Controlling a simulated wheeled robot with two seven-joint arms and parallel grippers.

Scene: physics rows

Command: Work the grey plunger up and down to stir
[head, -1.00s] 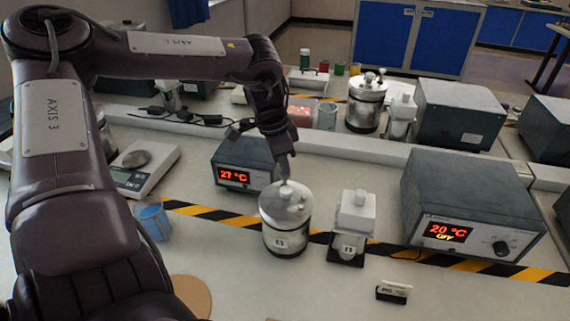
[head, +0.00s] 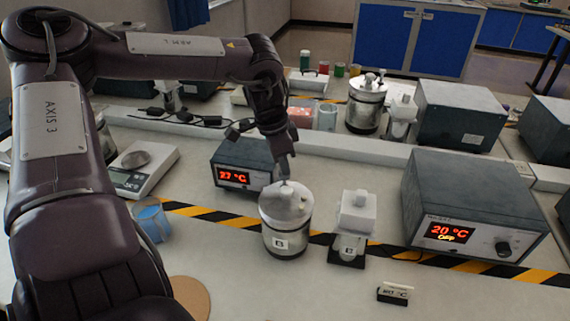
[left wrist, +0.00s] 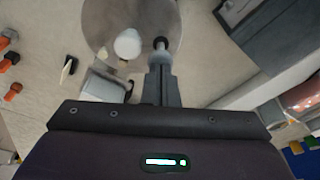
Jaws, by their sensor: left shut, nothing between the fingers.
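A steel vessel with a grey lid (head: 286,235) stands upright on the bench in the head view. In the left wrist view its round lid carries a pale knob (left wrist: 128,44) and, beside it, a small dark round piece (left wrist: 160,43), which may be the plunger top. My left gripper (head: 285,173) points down over the back part of the lid, shut and empty. In the left wrist view its fingertips (left wrist: 160,58) are right at the dark piece; I cannot tell whether they touch. The plunger's shaft is hidden. My right gripper is not in view.
A blue cup (head: 152,221) and scale (head: 143,170) are left. The front bench is mostly clear.

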